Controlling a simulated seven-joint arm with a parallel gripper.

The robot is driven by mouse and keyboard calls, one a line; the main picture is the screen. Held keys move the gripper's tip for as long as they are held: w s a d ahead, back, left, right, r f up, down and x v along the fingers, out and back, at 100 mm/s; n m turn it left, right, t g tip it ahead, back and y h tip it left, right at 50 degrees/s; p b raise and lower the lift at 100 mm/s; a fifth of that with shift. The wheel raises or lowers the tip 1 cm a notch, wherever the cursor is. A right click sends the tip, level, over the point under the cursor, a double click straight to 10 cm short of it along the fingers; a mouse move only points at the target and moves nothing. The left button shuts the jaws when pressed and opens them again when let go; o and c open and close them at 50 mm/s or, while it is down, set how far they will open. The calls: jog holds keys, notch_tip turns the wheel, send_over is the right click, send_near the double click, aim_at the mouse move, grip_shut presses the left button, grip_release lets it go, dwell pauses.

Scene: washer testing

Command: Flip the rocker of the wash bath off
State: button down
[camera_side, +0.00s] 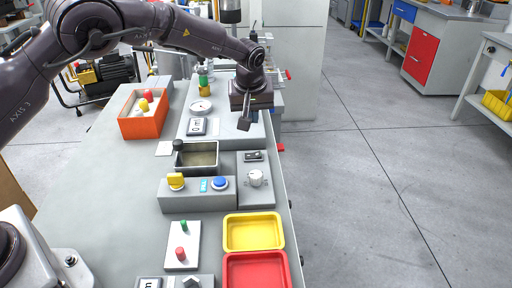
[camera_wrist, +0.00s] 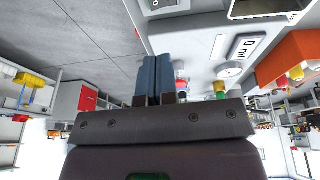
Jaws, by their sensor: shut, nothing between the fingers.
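The wash bath (camera_side: 214,170) is an open metal-rimmed basin with brownish liquid, on the bench in the side view. Right of it is a grey panel with a small dark rocker (camera_side: 253,156) above a round white knob. The rocker also shows at the top edge of the wrist view (camera_wrist: 157,3), partly cut off; which way it is tipped I cannot tell. My gripper (camera_side: 244,124) hangs above the bench, beyond the rocker in the side view and apart from it. Its blue-grey fingers (camera_wrist: 154,66) are together and empty in the wrist view.
A grey box (camera_side: 196,203) with yellow and blue buttons stands in front of the bath. A meter with a display (camera_side: 197,127) and an orange bin (camera_side: 142,128) stand behind it. Yellow (camera_side: 227,247) and red (camera_side: 230,283) trays lie nearer. The bench's right edge is close to the rocker panel.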

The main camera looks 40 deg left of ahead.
send_near(252, 155)
jog(key=x, duration=0.2)
jog(key=w+x, duration=0.1)
jog(key=x, duration=0.2)
jog(key=shift+w+d+f, duration=0.1)
jog(key=shift+d+f, duration=0.05)
jog(key=shift+f, duration=0.05)
jog(key=shift+w+d+f, duration=0.1)
jog(key=shift+f, duration=0.65)
jog(key=shift+w+f, duration=0.1)
jog(key=shift+f, duration=0.2)
jog(key=shift+s+a+r, duration=0.15)
jog(key=shift+s+a, duration=0.4)
jog(key=shift+s, duration=0.05)
